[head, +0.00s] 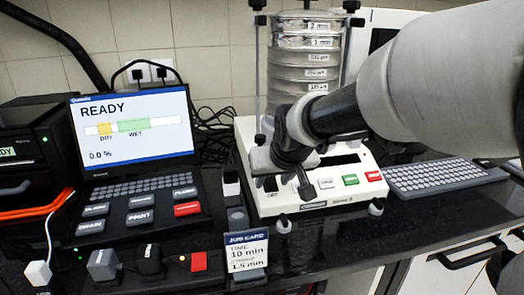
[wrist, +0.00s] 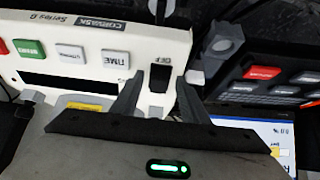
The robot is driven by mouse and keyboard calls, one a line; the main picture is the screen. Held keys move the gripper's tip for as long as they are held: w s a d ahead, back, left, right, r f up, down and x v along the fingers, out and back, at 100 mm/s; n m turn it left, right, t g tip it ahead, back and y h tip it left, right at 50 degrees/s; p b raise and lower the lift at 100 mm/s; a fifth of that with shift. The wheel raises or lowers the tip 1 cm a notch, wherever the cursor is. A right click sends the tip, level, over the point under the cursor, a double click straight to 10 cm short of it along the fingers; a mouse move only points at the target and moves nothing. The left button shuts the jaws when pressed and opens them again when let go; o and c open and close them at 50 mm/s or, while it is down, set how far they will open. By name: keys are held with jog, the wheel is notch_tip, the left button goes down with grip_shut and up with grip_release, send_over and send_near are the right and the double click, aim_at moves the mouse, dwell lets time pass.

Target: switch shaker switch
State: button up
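The shaker (head: 330,202) is a white box with a stack of clear sieves (head: 305,60) on it. Its switch (wrist: 160,78) is a black rocker beside an OFF label in the wrist view. In the head view the switch is mostly hidden by my gripper (head: 287,180); the OFF label shows at the panel's left. In the wrist view my gripper (wrist: 160,84) is open, its two dark fingers apart, one to each side of the switch. Nothing is held. I cannot tell whether the fingertips touch the panel.
TIME, START and red buttons sit along the panel's right. A black console (head: 137,160) reading READY stands left, with a job card (head: 247,252) reading 10 min, 1.5 mm in front. A grey keyboard (head: 440,172) lies right. Cables run behind.

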jog(key=p+v, duration=0.4)
jog(key=v, duration=1.3)
jog(key=shift+s, duration=0.25)
jog(key=shift+r, duration=0.1)
